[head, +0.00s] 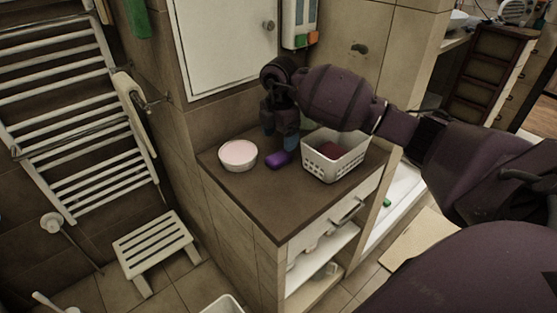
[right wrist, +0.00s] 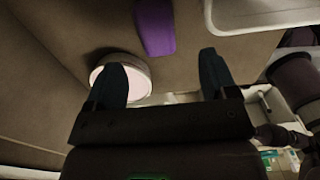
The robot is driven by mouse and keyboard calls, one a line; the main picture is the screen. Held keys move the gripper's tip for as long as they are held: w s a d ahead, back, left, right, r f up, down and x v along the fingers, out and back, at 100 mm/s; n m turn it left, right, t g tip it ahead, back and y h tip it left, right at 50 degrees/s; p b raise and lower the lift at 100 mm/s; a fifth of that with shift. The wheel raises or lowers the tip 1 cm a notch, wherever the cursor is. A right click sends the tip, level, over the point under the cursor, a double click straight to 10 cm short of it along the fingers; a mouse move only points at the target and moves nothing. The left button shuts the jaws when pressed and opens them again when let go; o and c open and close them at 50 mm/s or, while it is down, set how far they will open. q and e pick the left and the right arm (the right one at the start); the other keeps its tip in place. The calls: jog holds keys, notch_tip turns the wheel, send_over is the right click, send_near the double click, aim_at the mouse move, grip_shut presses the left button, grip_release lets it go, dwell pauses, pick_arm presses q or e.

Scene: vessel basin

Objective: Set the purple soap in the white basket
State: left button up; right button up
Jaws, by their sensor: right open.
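The purple soap (head: 279,159) lies on the brown countertop between a round white bowl and the white basket. It also shows in the right wrist view (right wrist: 155,27), beyond my fingertips. The white basket (head: 338,168) stands on the counter to the right of the soap, with something dark pink inside. Its rim shows at the upper right of the right wrist view (right wrist: 250,22). My right gripper (head: 279,132) is open and empty, pointing down just behind the soap in the head view. In the right wrist view its two fingers (right wrist: 164,75) stand wide apart. My left gripper is out of view.
The round bowl with pale pink contents (head: 238,154) stands left of the soap. The counter front (head: 275,205) is clear. A wall and white cabinet (head: 228,45) rise behind. A white stool (head: 155,247) and a towel rack (head: 75,110) are at the left.

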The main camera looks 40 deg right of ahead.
aim_at(276, 157)
jog(key=f, duration=0.2)
jog(key=f+b, duration=0.1)
jog(key=f, duration=0.2)
jog(key=a+f, duration=0.1)
jog(key=f, duration=0.1)
jog(key=shift+w+f, duration=0.2)
jog(key=shift+f, duration=0.1)
jog(key=shift+r, duration=0.15)
jog(key=c, duration=1.1)
